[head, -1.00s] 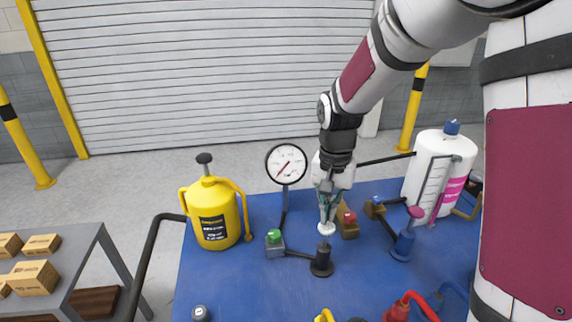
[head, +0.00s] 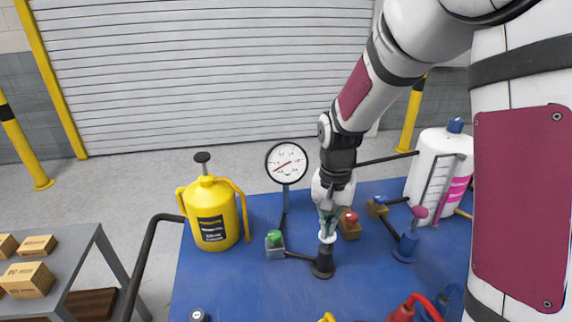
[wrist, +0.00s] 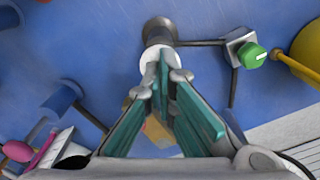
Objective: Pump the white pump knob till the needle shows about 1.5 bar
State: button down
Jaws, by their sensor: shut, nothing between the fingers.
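The white pump knob (head: 327,238) sits low on its black pump base (head: 322,266) on the blue bench. In the wrist view the knob (wrist: 150,56) is partly hidden behind my fingertips. My gripper (head: 328,228) points down with its fingers shut and empty, at the knob's top; it appears to touch it. The shut fingertips also show in the wrist view (wrist: 166,62). The round white gauge (head: 286,162) stands behind and left of the pump. Its needle points left and slightly down; the numbers are too small to read.
A green-knobbed valve (head: 275,241) is joined by a pipe to the pump. A red-knobbed valve (head: 350,222) stands close behind my gripper. A yellow canister (head: 215,215) is on the left, a blue valve (head: 405,247) and white tank (head: 432,165) on the right.

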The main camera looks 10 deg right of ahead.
jog(key=shift+f, duration=0.85)
jog(key=shift+r+p, duration=1.05)
jog(key=shift+r, duration=1.45)
jog(key=shift+f, duration=0.15)
jog(key=shift+f+b, duration=0.8)
jog(key=shift+f, duration=1.5)
jog(key=shift+r+p, duration=1.1)
jog(key=shift+r, duration=1.35)
jog(key=shift+f, duration=0.1)
